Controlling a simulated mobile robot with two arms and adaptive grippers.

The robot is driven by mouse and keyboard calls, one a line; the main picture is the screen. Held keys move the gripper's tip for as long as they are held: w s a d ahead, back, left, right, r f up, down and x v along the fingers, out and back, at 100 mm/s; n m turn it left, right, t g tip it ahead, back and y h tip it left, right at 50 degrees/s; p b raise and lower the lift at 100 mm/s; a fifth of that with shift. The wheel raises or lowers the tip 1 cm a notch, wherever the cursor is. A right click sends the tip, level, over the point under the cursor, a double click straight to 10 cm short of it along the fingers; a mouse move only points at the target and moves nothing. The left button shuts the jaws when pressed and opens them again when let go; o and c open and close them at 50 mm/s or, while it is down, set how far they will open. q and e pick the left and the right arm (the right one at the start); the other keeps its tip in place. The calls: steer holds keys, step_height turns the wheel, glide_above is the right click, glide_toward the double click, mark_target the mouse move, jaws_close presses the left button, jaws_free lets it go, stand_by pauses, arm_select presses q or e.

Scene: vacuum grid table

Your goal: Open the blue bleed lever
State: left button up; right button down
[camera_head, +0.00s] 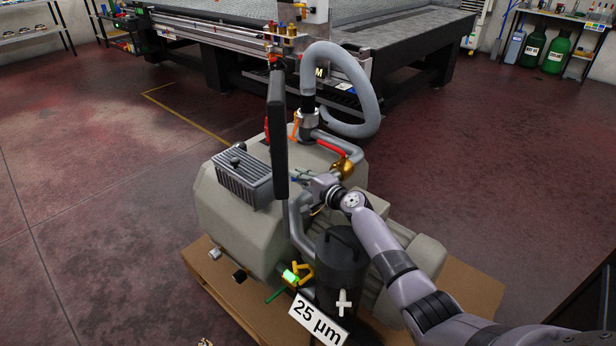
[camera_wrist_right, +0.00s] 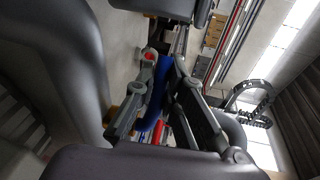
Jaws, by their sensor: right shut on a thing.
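The blue bleed lever (camera_wrist_right: 157,95) shows in the right wrist view as a blue bar between the two fingers of my right gripper (camera_wrist_right: 165,70). The gripper is shut on it. In the head view my right gripper (camera_head: 302,177) reaches in over the grey pump (camera_head: 225,215), left of a brass-coloured valve body (camera_head: 343,168). There the fingers hide most of the lever, and I cannot tell its angle. My left gripper is not in view.
A red lever (camera_head: 331,149) sits just above the brass valve. A tall dark panel (camera_head: 278,130) stands close left of the gripper. A grey hose (camera_head: 365,90) loops behind. A dark canister (camera_head: 341,262) and yellow handle (camera_head: 304,271) are in front. The floor left is clear.

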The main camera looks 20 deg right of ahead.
stand_by(0.3)
steer(key=c, duration=1.7)
jaws_free()
steer(key=shift+o, duration=0.2)
steer(key=v, duration=0.7)
steer(key=shift+s, duration=0.25)
steer(key=shift+d, duration=0.1)
